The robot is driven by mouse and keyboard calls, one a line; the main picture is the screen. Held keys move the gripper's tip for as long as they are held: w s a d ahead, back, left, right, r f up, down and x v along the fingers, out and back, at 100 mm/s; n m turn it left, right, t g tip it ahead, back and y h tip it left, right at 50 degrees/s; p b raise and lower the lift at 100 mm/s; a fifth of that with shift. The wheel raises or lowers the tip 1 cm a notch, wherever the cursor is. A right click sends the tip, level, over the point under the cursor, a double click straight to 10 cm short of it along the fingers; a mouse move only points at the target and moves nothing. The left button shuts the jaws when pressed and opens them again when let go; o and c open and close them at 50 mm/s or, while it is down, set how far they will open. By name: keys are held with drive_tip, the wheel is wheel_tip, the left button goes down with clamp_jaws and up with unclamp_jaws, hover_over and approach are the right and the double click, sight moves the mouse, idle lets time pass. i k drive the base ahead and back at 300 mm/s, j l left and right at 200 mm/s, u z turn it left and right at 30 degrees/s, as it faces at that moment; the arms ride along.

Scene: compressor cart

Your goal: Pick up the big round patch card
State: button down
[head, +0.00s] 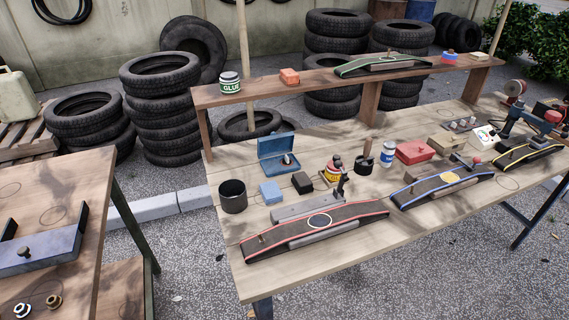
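I cannot pick out a big round patch card for certain. An open blue box (279,152) behind the red-edged strip holds a small object I cannot make out. My gripper does not show in this view.
A raised shelf (270,89) runs behind. A second table (75,190) stands left, across a gap.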

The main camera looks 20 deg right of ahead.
sight(286, 161)
drive_tip(key=i+l, duration=0.2)
drive_tip(key=l, duration=0.2)
drive_tip(key=i+l, duration=0.2)
drive_tip(key=l, duration=0.2)
drive_tip(key=i+l, duration=0.2)
drive_tip(key=l, duration=0.2)
drive_tip(key=i+l, duration=0.2)
drive_tip(key=l, duration=0.2)
drive_tip(key=u, duration=0.05)
